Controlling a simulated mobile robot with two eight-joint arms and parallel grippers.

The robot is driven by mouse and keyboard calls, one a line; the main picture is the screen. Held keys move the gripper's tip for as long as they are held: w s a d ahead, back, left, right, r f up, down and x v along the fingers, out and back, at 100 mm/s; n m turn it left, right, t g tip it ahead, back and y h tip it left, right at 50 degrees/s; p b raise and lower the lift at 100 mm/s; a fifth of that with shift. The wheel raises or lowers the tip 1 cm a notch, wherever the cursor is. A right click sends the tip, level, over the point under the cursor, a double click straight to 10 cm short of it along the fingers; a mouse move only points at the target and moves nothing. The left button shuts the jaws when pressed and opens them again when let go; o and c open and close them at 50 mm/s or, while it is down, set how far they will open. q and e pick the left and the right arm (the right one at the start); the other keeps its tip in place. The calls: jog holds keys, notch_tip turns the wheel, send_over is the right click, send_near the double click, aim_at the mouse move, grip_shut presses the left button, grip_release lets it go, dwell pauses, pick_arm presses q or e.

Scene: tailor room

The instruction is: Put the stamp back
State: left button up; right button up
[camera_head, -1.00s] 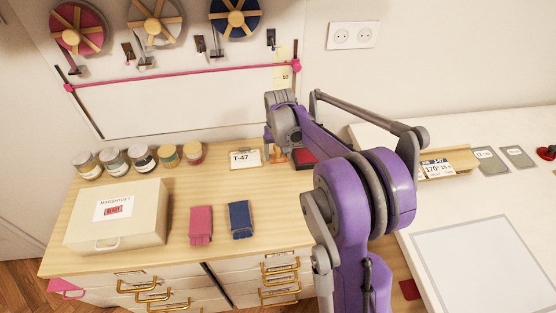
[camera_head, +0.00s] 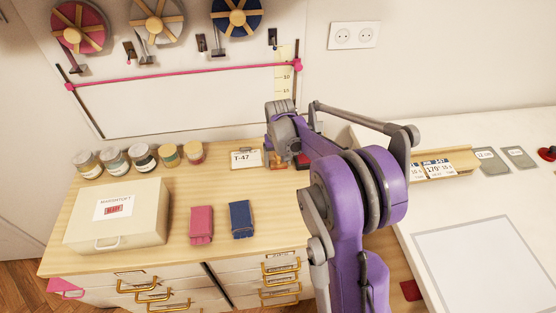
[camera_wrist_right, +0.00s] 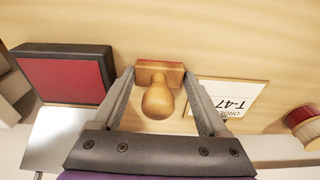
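The stamp (camera_wrist_right: 158,98) is a wooden one with a rounded handle and a red-edged rectangular base. In the right wrist view it stands on the wooden top between the two fingers of my right gripper (camera_wrist_right: 159,72). The fingers are spread, with clear gaps beside the handle; their tips are close to the ends of the base, and I cannot tell whether they touch it. The red ink pad (camera_wrist_right: 62,80) in a dark case lies left of the stamp there. In the head view my arm partly hides the ink pad (camera_head: 302,161). My left gripper is out of view.
The T-47 order card (camera_head: 245,158) lies close beside the stamp. A cream case (camera_head: 117,217) with a red stamped mark, pink and blue folded cloths (camera_head: 241,219), and several jars (camera_head: 115,159) stand to the left. The wooden top in front of the card is clear.

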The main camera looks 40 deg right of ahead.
jog(key=shift+s+f, duration=0.2)
jog(key=shift+r+p, duration=0.3)
jog(key=shift+r, duration=0.05)
jog(key=r, duration=0.7)
jog(key=s+r, duration=0.1)
jog(key=r, duration=0.3)
jog(key=shift+a+r+p, duration=0.2)
jog(key=shift+p, duration=0.1)
jog(key=s+a+n+t, duration=0.25)
jog(key=s+a, duration=0.55)
jog(key=a, duration=0.4)
jog(key=s+a+f+n+t, duration=0.2)
jog(key=s+a+f, duration=0.4)
jog(key=s, duration=0.5)
jog(key=shift+s+a+n+y, duration=0.35)
jog(key=shift+a+n, duration=0.4)
jog(key=shift+a, duration=0.5)
